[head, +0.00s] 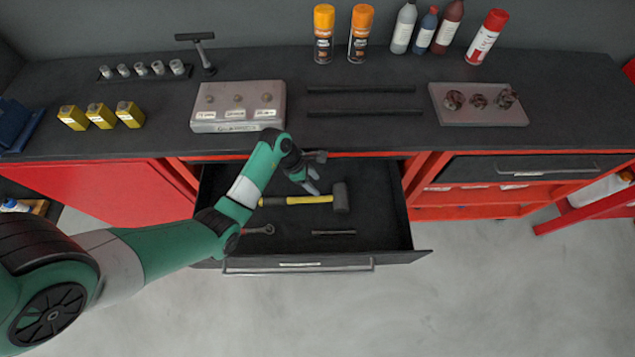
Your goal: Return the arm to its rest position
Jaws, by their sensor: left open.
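My left arm, green and white, reaches in from the left over an open drawer (385,240). Its left gripper (315,173) is open and empty above the back middle of the drawer. A hammer with a yellow handle (300,200) and a dark head (341,197) lies in the drawer, just below the gripper in the picture. The gripper does not appear to hold it, but whether a fingertip touches the handle I cannot tell. A wrench (258,230) lies partly hidden by my forearm. My right gripper is not in view.
The dark worktop (360,135) carries a grey labelled block (237,120), yellow boxes (101,116), sockets (140,70), rods and spray cans (360,35). The floor in front is clear.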

